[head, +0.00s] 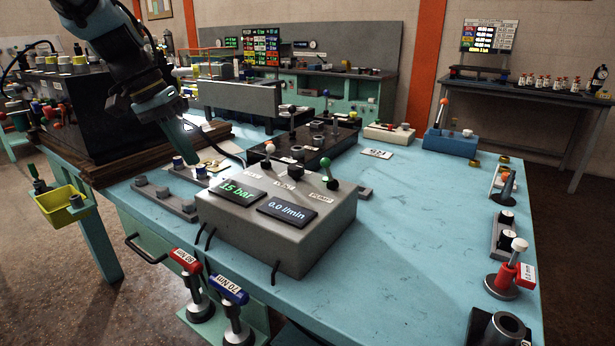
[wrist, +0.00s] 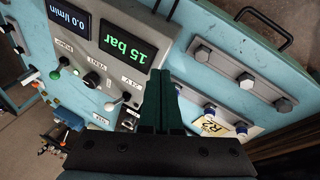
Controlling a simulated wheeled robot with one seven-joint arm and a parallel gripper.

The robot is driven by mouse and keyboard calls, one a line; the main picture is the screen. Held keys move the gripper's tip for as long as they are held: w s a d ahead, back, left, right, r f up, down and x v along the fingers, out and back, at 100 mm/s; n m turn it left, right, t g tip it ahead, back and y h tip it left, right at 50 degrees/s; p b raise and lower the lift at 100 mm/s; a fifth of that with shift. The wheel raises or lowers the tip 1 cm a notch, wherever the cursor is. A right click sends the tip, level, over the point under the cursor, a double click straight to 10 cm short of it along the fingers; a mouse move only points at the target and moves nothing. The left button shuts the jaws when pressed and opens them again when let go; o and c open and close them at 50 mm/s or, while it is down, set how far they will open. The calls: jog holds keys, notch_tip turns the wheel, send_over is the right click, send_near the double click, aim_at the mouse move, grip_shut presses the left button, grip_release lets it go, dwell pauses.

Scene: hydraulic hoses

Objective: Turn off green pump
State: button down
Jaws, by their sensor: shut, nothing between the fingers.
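A grey control box (head: 275,240) stands on the light blue table, with one display reading 15 bar and one reading 0.0 l/min. Its pump switch is a small lever with a green ball knob (head: 325,162), by the PUMP label at the box's right end. In the wrist view the green knob (wrist: 64,61) shows at the left, apart from my fingers. My gripper (head: 184,152) is shut and empty, above the table to the left of the box. In the wrist view my gripper (wrist: 161,85) points toward the 15 bar display end.
A second lever on the box has a white knob (head: 270,148). Bolted bars (head: 160,197) lie left of the box. The table's right middle (head: 420,230) is clear.

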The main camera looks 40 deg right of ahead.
aim_at(328, 170)
jog(key=s+d+r+m+g+b, duration=0.2)
jog(key=s+d+r+m, duration=0.1)
jog(key=d, duration=0.5)
jog(key=s+d+r+m+g+h+b, duration=0.1)
jog(key=s+d+r+m+g+b, duration=0.1)
jog(key=s+d+m, duration=0.2)
jog(key=s+d, duration=0.1)
jog(key=d, duration=0.2)
jog(key=shift+d+r+m+h, duration=0.3)
jog(key=shift+d+r, duration=0.05)
jog(key=shift+r, duration=0.05)
jog(key=shift+s, duration=0.1)
jog(key=p+x, duration=0.1)
jog(key=x, duration=0.9)
jog(key=shift+r, duration=0.1)
